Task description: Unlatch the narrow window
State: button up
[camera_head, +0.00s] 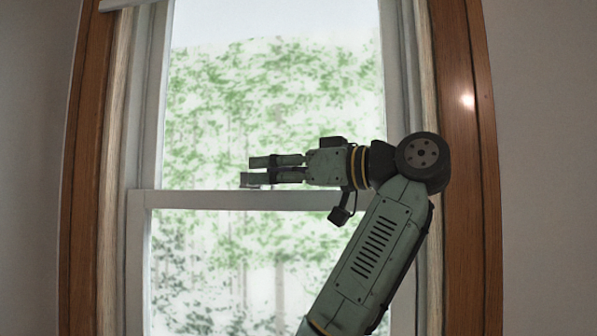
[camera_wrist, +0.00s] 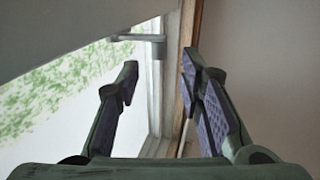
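The narrow window shows in the head view, with an upper and a lower sash meeting at a pale horizontal rail (camera_head: 190,199). My gripper (camera_head: 248,170) points left just above this rail, its two fingers one above the other with a gap between. In the wrist view my gripper (camera_wrist: 160,66) is open, with nothing between its padded fingers. A small grey bar with a short end piece (camera_wrist: 140,38) shows beyond the fingertips there. It looks like the latch, but I cannot tell for sure. In the head view my fingers cover that part of the rail, and no contact can be made out.
A brown wooden casing (camera_head: 465,200) borders the window at the right and another (camera_head: 85,180) at the left. Plain grey wall (camera_head: 545,150) lies outside them. The area left of my fingers, in front of the glass, is clear. The casing and wall also show in the wrist view.

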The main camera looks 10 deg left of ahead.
jog(key=v, duration=0.6)
jog(key=shift+d+f, duration=0.1)
dwell(0.3)
